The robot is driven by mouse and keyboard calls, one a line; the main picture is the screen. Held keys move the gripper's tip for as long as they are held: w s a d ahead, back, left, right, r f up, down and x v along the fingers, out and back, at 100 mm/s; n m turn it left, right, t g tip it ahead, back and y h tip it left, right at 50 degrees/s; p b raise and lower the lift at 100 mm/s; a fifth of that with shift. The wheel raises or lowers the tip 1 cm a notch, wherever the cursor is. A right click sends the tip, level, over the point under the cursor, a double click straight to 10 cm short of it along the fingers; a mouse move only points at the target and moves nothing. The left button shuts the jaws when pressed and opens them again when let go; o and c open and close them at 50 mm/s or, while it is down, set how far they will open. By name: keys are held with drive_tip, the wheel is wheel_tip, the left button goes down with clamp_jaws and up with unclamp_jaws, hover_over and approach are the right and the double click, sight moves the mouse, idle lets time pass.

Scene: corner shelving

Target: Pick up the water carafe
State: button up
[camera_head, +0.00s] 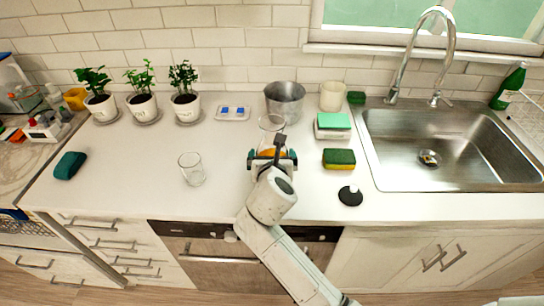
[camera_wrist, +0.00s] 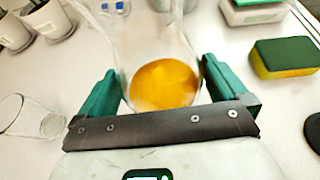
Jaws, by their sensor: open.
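The carafe (camera_wrist: 150,40) is clear glass with an orange-yellow patch showing at its base in the wrist view. In the head view its upper part (camera_head: 271,122) shows behind my gripper (camera_head: 272,158), which hides much of the rest. My gripper is open, and in the wrist view its two green fingers (camera_wrist: 156,90) stand on the left and right of the carafe's lower part. I cannot tell whether either finger touches the glass.
An empty drinking glass (camera_head: 192,169) stands to the left. A yellow-green sponge (camera_head: 339,159) and a black round item (camera_head: 350,196) lie to the right, before the sink (camera_head: 440,150). A metal pot (camera_head: 285,103) stands behind. The counter's front left is mostly clear.

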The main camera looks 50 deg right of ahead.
sight(272, 146)
drive_tip(key=shift+w+d+f, duration=0.25)
drive_tip(key=shift+w+d, duration=0.1)
drive_tip(key=shift+d, duration=0.05)
drive_tip(key=shift+c, duration=0.5)
drive_tip(key=c, duration=1.5)
drive_tip(key=shift+r, duration=0.15)
drive_tip(key=shift+c, duration=0.6)
drive_tip(key=shift+r, duration=0.15)
drive_tip(key=shift+r, duration=1.35)
drive_tip(key=s+a+r, duration=0.2)
drive_tip(key=s+r, duration=0.8)
drive_tip(key=s, duration=0.3)
drive_tip(key=shift+s+a, duration=0.3)
